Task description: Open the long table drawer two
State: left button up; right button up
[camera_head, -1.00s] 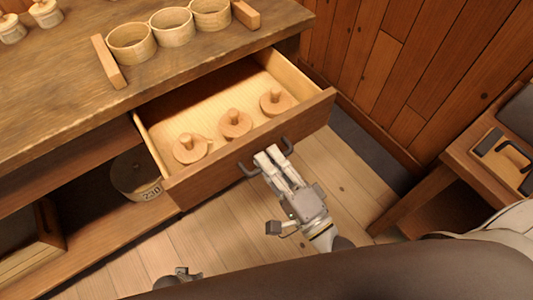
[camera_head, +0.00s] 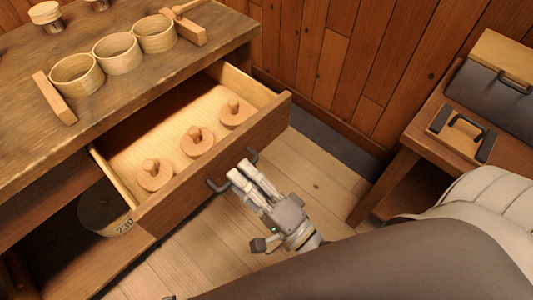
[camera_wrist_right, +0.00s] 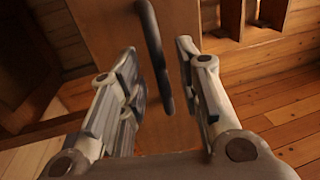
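The long table's drawer (camera_head: 225,158) stands pulled well out, with its inside showing. Its front carries a dark bar handle (camera_head: 216,187), which also shows in the right wrist view (camera_wrist_right: 156,55). My right gripper (camera_head: 238,168) is at the drawer front, over the middle of the handle. In the right wrist view its two fingers (camera_wrist_right: 160,80) stand apart on either side of the bar, with narrow gaps beside it, so it looks open. Three round wooden lids with knobs, one of them the near lid (camera_head: 155,176), lie in the drawer. My left gripper does not show.
On the long table top (camera_head: 150,92) stand three wooden rings (camera_head: 117,53) between wooden end blocks. A dark round weight (camera_head: 103,210) marked 230 sits below. A side table (camera_head: 415,130) with dark-handled items stands at right. Floor (camera_head: 320,180) lies clear before the drawer.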

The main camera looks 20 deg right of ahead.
jog(key=v, duration=1)
jog(key=shift+s, duration=0.2)
jog(key=w+d+f+n+g+h, duration=0.1)
jog(key=w+f+n+g+h, duration=0.3)
jog(key=f, duration=1)
jog(key=w+d+f+n+g+y, duration=0.1)
jog(key=f+n+g, duration=0.6)
jog(key=f, duration=0.7)
jog(key=s+d+f+n+g+h, duration=0.3)
jog(key=d+f+n, duration=0.1)
jog(key=f, duration=0.5)
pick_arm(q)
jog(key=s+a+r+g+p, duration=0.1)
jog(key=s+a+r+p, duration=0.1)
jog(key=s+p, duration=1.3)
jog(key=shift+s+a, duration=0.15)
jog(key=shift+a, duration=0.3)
pick_arm(e)
jog(key=s+d+f+g, duration=0.1)
jog(key=s+d+g, duration=0.1)
jog(key=s, duration=0.7)
jog(key=s+d+f+n+g+h, duration=0.1)
jog(key=s+d, duration=0.1)
jog(key=s, duration=0.8)
jog(key=shift+s+d+f+g+h, duration=0.15)
jog(key=shift+d+g+h, duration=0.15)
jog(key=shift+d+g, duration=0.1)
